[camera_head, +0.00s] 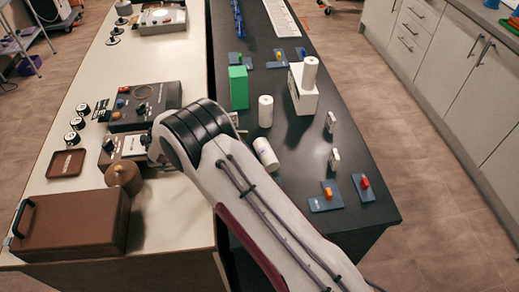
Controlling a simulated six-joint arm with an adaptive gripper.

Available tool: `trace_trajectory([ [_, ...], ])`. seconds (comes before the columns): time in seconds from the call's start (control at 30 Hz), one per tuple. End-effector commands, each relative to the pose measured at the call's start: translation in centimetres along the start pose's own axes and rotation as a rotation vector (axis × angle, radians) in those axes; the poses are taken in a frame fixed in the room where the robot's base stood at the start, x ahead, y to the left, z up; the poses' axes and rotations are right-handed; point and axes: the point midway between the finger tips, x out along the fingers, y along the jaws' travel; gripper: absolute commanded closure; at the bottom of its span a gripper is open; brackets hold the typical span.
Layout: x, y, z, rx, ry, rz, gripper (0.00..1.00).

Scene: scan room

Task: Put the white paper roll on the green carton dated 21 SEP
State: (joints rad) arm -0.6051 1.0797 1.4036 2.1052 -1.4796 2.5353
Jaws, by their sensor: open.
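A green carton (239,88) stands upright on the dark bench top, left of a white carton (301,92). No date is readable on the green carton. A white cylinder (310,72) stands upright on top of the white carton. Another white cylinder (265,111) stands on the bench just right of and nearer than the green carton. A third white cylinder (266,153) lies tilted on the bench, close to my arm. I cannot tell which cylinder is the paper roll. My arm crosses the foreground, and its gripper does not show.
Two small white upright pieces (331,122) stand on the bench's right. Blue plates with orange and red parts (326,197) lie near its front right. The pale bench at left holds dark instruments (143,104), a brown tray (67,163) and a brown case (73,222).

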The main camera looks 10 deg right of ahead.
Motion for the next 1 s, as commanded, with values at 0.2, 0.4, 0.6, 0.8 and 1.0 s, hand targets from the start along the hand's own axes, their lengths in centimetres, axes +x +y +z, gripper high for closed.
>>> trace_trajectory([
  [0.2,-2.5,0.0,-0.2,0.001,0.0,0.001,0.07],
  [0.4,-3.3,0.0,-0.2,0.0,0.001,0.0,0.07],
  [0.6,-3.3,-0.1,-0.2,0.0,0.001,-0.001,0.07],
  [0.8,-3.3,-0.1,-0.2,0.0,0.0,-0.001,0.07],
  [1.0,-3.3,-0.1,-0.2,0.0,0.0,0.0,0.07],
])
